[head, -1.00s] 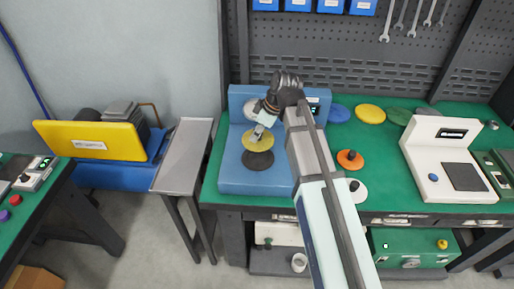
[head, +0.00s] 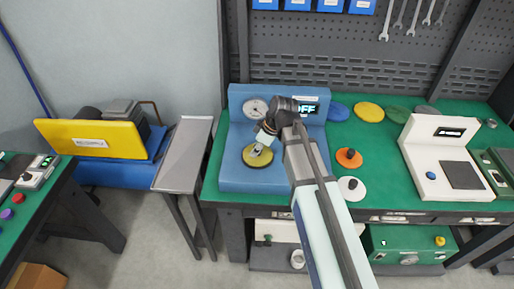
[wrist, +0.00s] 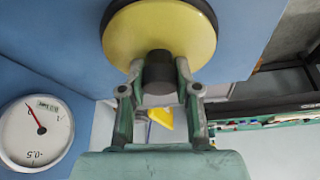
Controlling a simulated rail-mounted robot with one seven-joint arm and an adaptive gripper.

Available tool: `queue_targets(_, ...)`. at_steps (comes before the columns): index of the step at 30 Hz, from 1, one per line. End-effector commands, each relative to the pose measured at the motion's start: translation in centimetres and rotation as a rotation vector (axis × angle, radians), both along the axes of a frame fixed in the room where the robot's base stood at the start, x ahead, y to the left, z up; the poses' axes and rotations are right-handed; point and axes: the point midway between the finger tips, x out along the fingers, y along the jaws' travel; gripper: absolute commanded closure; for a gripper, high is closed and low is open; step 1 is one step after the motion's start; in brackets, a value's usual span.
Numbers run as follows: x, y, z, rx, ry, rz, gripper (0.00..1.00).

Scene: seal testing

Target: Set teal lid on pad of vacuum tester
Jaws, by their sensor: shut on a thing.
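The blue vacuum tester (head: 232,178) stands on the green bench, with a round gauge and a display reading OFF. My gripper (head: 261,145) is shut on the dark knob (wrist: 158,72) of a yellow lid (head: 257,156). The lid is over the tester's round dark pad (wrist: 208,12), which shows only as a rim around it in the wrist view. I cannot tell whether lid and pad touch. No lid that is clearly teal shows; the held one looks yellow in both views.
An orange lid (head: 348,158) and a white lid (head: 352,189) lie right of the tester, near my arm. Flat blue (head: 337,112), yellow (head: 369,112) and green (head: 398,115) discs lie behind. A white device (head: 432,178) stands farther right. A grey side table (head: 184,155) is at left.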

Motion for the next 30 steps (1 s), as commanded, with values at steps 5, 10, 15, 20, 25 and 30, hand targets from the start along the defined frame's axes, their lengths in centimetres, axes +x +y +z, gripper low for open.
queue_targets(5, 0.0, 0.0, -0.2, 0.001, 0.000, 0.000, 1.00)
queue_targets(10, 0.0, 0.0, -0.3, 0.000, 0.000, 0.000, 0.43)
queue_targets(15, 0.0, 0.0, -0.3, 0.000, 0.000, 0.000, 0.43)
queue_targets(20, 0.0, 0.0, 0.0, 0.000, 0.000, 0.000, 0.43)
queue_targets(25, -0.1, -0.4, 0.8, 0.000, -0.002, -0.001, 0.43)
queue_targets(30, -0.4, -1.2, 3.0, 0.000, -0.003, 0.000, 0.43)
